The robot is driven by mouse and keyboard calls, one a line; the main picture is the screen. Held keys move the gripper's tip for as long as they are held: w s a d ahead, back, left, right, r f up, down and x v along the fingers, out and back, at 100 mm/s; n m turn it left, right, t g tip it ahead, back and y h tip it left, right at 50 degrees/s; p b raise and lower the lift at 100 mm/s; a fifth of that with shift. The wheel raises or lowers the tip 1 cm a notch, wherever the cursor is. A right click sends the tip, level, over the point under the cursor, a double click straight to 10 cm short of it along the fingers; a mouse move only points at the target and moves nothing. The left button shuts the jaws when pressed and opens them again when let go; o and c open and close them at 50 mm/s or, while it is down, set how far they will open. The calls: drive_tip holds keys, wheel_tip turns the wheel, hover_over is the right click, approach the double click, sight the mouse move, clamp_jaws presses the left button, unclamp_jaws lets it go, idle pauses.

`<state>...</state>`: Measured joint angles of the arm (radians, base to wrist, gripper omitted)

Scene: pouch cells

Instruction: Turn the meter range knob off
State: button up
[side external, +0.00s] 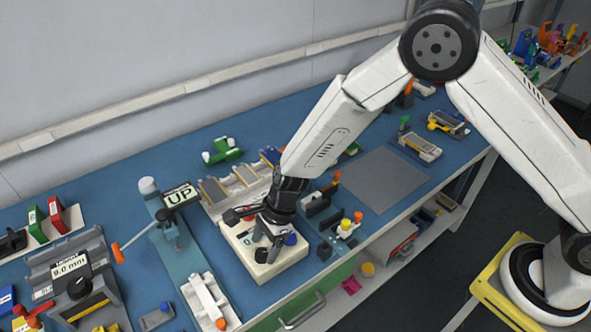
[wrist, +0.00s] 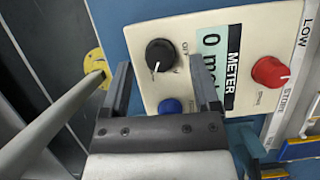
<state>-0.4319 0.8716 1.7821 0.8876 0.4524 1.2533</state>
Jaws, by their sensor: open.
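The meter is a cream box (side external: 290,258) under my gripper in the side view; its panel (wrist: 225,20) fills the upper right of the wrist view. Its black range knob (wrist: 160,54) has a white mark pointing toward the bottom of the wrist picture. Small print that looks like "OFF" lies right of the knob. The display (wrist: 211,45) reads 0 with a unit partly hidden by a finger. My gripper (wrist: 162,78) is open and empty, its fingers to the lower left and lower right of the knob. Contact cannot be told.
A blue button (wrist: 170,105) sits between my fingers, below the knob. A red knob (wrist: 270,72) is at the panel's right.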

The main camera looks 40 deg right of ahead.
drive_tip(key=shift+x, duration=0.75)
clamp_jaws()
